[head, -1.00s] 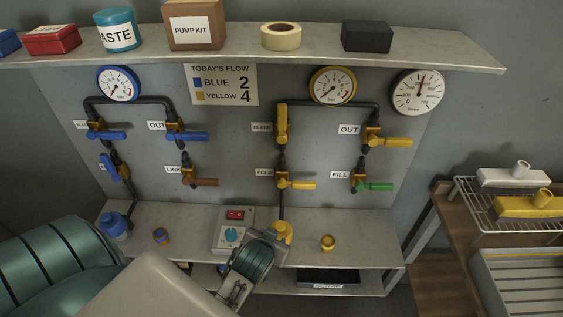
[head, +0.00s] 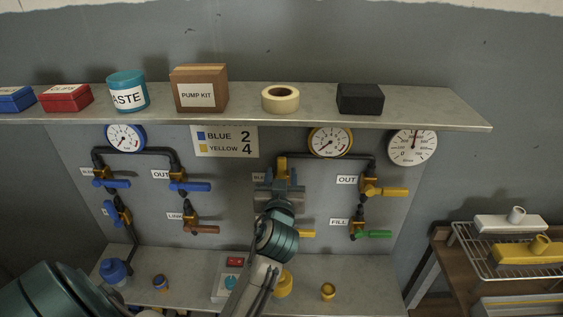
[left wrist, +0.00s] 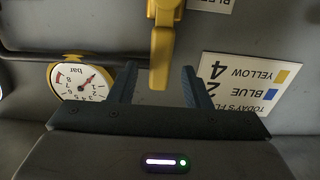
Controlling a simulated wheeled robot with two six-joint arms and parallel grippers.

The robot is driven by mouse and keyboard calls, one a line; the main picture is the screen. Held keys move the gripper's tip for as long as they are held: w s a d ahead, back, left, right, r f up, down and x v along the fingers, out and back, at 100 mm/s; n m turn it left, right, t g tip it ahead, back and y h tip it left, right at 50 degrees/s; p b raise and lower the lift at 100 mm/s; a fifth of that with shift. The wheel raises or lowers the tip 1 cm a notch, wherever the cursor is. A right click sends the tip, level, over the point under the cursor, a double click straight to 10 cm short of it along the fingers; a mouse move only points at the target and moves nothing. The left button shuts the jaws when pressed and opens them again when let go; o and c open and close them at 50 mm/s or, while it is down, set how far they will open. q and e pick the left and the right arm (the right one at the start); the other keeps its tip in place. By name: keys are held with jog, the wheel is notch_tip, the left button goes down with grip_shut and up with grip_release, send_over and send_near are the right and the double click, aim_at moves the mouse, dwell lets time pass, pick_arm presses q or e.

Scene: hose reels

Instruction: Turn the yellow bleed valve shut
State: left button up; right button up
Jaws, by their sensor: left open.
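The yellow bleed valve's handle (head: 282,164) points straight up on the yellow pipe group; its lower part is hidden behind my gripper in the head view. My left gripper (head: 280,182) is at this valve, in front of the panel. In the left wrist view, which is upside down, the yellow handle (left wrist: 161,55) reaches in between the two dark fingers of my open gripper (left wrist: 158,75). Gaps show on both sides of the handle, so the fingers look apart from it. The BLEED label is partly covered. My right gripper is not in view.
The yellow gauge (head: 330,142) and the OUT valve's yellow handle (head: 389,192) are to the right. The green FILL handle (head: 374,234) is lower right. A shelf (head: 310,113) with boxes and tape overhangs the panel. The flow sign (head: 225,141) is to the left.

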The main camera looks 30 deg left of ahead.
aim_at(282, 170)
pick_arm(q)
jog(key=shift+p+x, duration=0.55)
jog(key=shift+x, duration=1.35)
jog(key=shift+s, duration=0.1)
grip_shut()
